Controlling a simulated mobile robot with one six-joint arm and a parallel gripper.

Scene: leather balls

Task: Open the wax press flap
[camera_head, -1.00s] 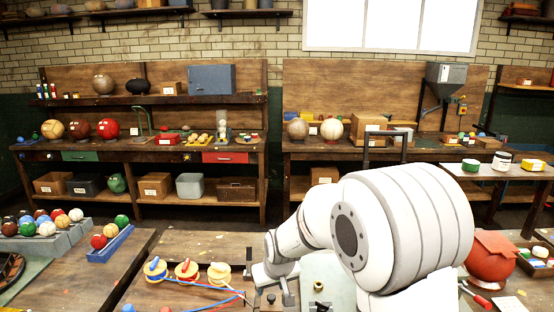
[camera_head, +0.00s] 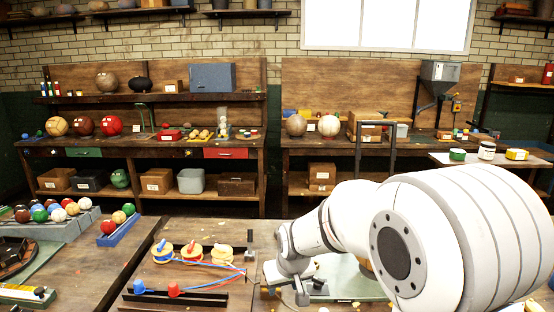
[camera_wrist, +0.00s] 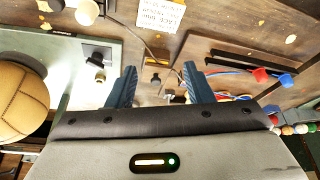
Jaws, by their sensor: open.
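My gripper (camera_wrist: 158,70) is open in the wrist view, its two blue fingers spread over the workbench with nothing held between them. A small dark block with a knob (camera_wrist: 155,79) shows between the fingertips; whether they touch it is unclear. A pale green plate (camera_wrist: 75,85) lies to the left, with a dark, pale-topped knob fitting (camera_wrist: 97,60) on it and a tan leather ball (camera_wrist: 20,100) over it. The plate also shows in the head view (camera_head: 350,278), partly behind my arm. I cannot clearly identify the wax press or its flap.
Yellow, red and blue spools (camera_head: 192,252) with coloured cords lie left of my wrist in the head view. A blue tray (camera_head: 120,233) of balls stands farther left. A printed card (camera_wrist: 160,13) lies on the bench. My arm hides much of the right side.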

